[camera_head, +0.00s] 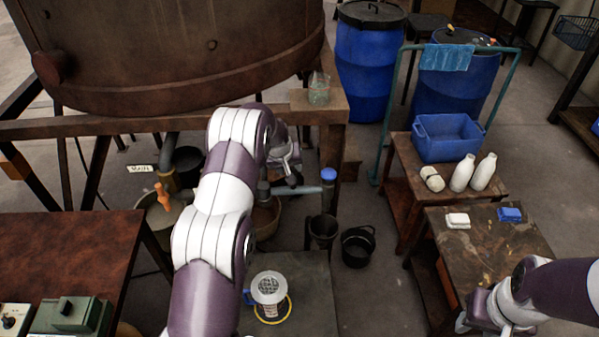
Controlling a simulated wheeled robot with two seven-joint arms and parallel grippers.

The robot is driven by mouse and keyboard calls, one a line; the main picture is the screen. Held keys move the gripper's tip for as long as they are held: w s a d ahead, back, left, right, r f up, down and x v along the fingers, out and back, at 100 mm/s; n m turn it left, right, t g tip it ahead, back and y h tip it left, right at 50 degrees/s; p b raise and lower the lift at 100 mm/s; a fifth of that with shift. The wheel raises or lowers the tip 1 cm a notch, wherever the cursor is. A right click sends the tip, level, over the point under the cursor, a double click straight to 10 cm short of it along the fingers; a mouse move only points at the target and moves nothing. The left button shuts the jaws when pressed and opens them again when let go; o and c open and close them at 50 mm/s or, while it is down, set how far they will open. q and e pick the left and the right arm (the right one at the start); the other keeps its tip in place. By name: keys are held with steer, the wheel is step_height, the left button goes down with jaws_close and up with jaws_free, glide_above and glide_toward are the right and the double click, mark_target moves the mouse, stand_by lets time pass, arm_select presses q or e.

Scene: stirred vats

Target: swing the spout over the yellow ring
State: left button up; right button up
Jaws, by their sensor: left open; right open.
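The spout (302,190) looks like a grey horizontal pipe low under the rusty vat. Its outer end has a blue-topped upright piece (328,187) above a dark bucket (322,232). The yellow ring (287,312) lies on the dark low table, in front of the spout. A white cup with a mesh top (268,289) stands in or at the ring and hides part of it. My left gripper (293,179) is open, close above the pipe; whether it touches cannot be told. My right gripper (465,322) is open at the lower right, away from the spout.
The vat (170,50) overhangs the left half on a rusty frame. An orange-handled valve (162,196) is left of my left arm. A glass beaker (319,90) stands on the frame's corner. A black bucket (357,246) is on the floor. A worktable (490,245) is at right.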

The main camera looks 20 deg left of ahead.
arm_select(q)
steer(key=p+x, duration=0.1)
steer(key=x, duration=0.7)
steer(key=shift+a+r, duration=0.1)
jaws_close()
